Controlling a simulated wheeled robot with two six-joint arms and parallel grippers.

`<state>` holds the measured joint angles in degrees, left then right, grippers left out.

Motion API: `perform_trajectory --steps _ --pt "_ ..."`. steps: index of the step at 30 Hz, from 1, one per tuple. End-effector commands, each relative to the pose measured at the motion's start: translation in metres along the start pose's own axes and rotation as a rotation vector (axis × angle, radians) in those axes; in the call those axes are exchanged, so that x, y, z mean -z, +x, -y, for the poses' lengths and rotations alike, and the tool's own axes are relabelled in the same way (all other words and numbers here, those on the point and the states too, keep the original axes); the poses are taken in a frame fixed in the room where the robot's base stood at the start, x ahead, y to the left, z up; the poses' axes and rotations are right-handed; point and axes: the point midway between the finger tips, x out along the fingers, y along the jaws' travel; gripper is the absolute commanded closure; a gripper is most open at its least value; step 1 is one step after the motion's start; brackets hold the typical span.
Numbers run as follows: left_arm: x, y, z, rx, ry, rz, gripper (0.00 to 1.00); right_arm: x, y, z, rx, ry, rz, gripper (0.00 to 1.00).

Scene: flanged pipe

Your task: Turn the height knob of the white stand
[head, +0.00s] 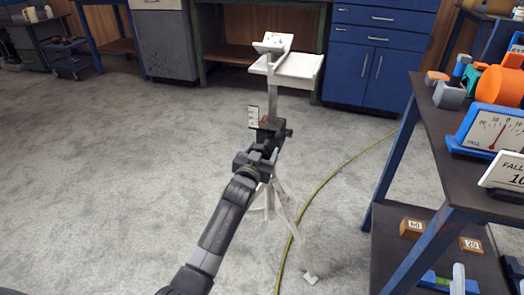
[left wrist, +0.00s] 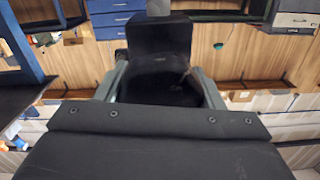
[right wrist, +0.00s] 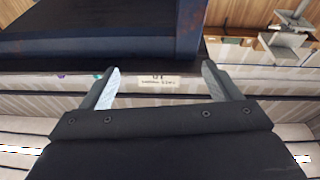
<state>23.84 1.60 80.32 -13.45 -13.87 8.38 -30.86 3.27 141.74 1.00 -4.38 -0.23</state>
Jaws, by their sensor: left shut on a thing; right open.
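The white stand (head: 293,66) is upright on the carpet in the head view, with a tray on top, a post and splayed legs. My left gripper (head: 265,140) is at the post, below the tray. In the left wrist view, my left gripper's grey fingers are on either side of a dark, round knob (left wrist: 160,85) and shut on it. In the head view, the gripper largely hides the knob. My right gripper (right wrist: 161,82) is open and empty in the right wrist view and outside the head view. The stand (right wrist: 287,42) also shows there at the upper right, away from the fingers.
A blue-framed workbench (head: 425,135) with an orange object (head: 500,86) and gauges stands at the right. A yellow-green cable (head: 320,190) lies on the floor beside the stand. Blue cabinets (head: 372,60) stand behind. The carpet at the left is clear.

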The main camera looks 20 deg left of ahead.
Motion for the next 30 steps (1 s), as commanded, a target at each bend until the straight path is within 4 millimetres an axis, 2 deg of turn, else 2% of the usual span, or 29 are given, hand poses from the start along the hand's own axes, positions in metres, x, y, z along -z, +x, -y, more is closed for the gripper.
perform_trajectory --steps 5,11,15,21,30 --pt "0.001 0.000 0.000 0.000 0.055 0.002 0.61 -0.028 -0.005 -0.001 0.000 0.026 0.168 0.16" --pt "0.001 0.000 0.000 -0.001 0.146 0.002 0.61 -0.072 -0.025 0.002 0.009 0.069 0.436 0.16" --pt "0.001 0.000 0.000 -0.001 0.217 0.004 0.61 -0.100 -0.047 0.006 0.021 0.100 0.629 0.16" --pt "0.000 0.000 -0.001 -0.001 0.324 0.003 0.61 -0.130 -0.084 0.014 0.044 0.141 0.877 0.16" --pt "0.000 0.000 -0.001 -0.002 0.506 0.003 0.61 -0.155 -0.145 0.026 0.088 0.193 1.210 0.16"
